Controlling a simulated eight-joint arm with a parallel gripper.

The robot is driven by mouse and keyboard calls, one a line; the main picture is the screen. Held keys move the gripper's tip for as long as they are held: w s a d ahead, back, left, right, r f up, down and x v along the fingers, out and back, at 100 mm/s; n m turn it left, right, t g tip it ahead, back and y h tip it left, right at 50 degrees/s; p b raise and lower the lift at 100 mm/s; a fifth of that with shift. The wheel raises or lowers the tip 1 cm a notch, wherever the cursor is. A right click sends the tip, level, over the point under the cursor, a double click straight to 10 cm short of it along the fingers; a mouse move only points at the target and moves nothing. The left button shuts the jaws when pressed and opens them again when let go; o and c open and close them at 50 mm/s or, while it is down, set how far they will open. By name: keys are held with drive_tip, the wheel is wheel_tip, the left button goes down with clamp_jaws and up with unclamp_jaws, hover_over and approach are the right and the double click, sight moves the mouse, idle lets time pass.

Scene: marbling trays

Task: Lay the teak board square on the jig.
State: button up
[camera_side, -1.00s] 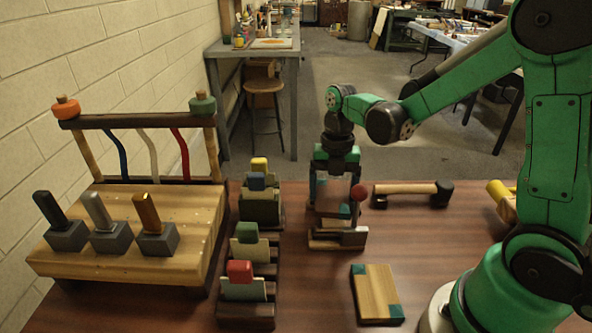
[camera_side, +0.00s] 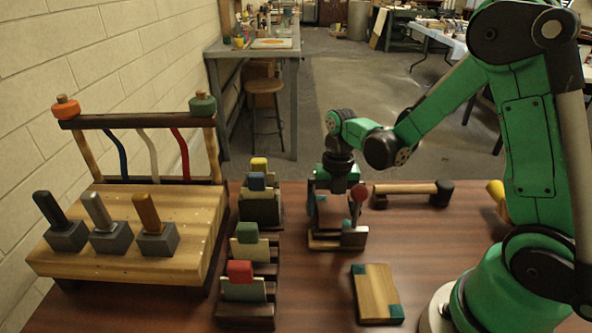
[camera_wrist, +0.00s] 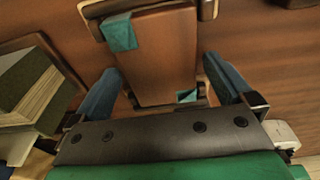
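The teak board, reddish brown with teal corners, shows in the wrist view (camera_wrist: 157,62) between my fingers. In the wrist view my gripper (camera_wrist: 162,72) looks open, with narrow gaps beside the board. Whether the board lies fully flat and square is unclear.
A pale board with teal corners (camera_side: 376,292) lies in front. A mallet (camera_side: 412,190) lies behind right. Slotted racks with blocks (camera_side: 247,262) stand close left, a tool stand (camera_side: 130,262) farther left.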

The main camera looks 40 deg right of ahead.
sight(333, 205)
drive_tip(key=shift+r, duration=0.1)
wheel_tip(333, 205, up, 12)
drive_tip(key=w+d, duration=0.1)
idle(0.6)
idle(0.6)
